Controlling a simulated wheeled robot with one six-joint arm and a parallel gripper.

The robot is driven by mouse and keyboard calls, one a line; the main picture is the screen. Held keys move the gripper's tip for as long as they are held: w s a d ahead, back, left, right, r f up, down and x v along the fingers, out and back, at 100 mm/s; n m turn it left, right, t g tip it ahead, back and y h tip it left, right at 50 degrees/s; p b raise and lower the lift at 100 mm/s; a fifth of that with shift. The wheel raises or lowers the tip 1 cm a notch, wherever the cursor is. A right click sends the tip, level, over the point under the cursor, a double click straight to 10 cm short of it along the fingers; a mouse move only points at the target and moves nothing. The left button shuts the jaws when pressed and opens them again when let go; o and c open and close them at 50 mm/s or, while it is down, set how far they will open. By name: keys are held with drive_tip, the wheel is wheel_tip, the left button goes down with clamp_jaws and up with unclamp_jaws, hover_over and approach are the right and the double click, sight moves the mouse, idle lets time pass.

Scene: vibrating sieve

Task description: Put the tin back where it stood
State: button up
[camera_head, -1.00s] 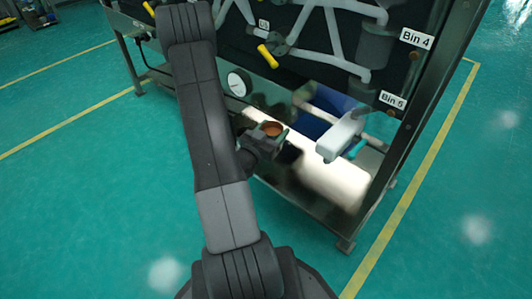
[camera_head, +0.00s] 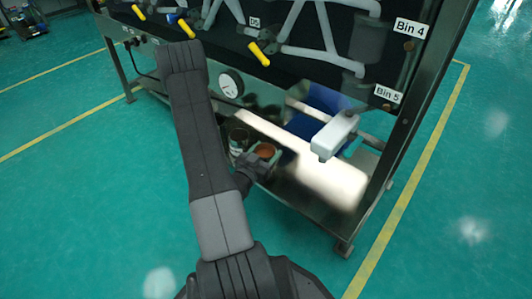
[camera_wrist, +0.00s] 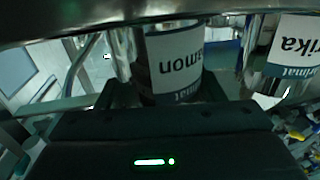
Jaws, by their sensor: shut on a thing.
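The tin with orange-brown contents (camera_head: 266,150) is between the fingers of my gripper (camera_head: 262,158), low at the front of the rig's bottom shelf. My gripper is shut on it. In the wrist view a tin with an upside-down label ending in "mon" (camera_wrist: 178,62) is in the middle, close to my gripper, and appears to be the held one. A second tin (camera_head: 238,139) stands just left of it. A tin labelled "rika" (camera_wrist: 290,45) is at the right in the wrist view. I cannot tell whether the held tin touches the shelf.
The shelf (camera_head: 320,206) has a bright bare stretch right of the tins. A blue bin (camera_head: 312,124) and a white-grey block on a bar (camera_head: 334,136) are further right. A gauge (camera_head: 231,83) and pipes with yellow handles are above. The rig's leg (camera_head: 385,170) stands at the right.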

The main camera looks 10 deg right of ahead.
drive_tip(key=o, duration=1.1)
drive_tip(key=shift+r+p, duration=0.15)
drive_tip(key=shift+p, duration=0.15)
drive_tip(key=p+v, duration=0.1)
drive_tip(key=v, duration=1.1)
drive_tip(key=b+x, duration=0.1)
drive_tip(key=x, duration=1.1)
drive_tip(key=shift+d, duration=0.1)
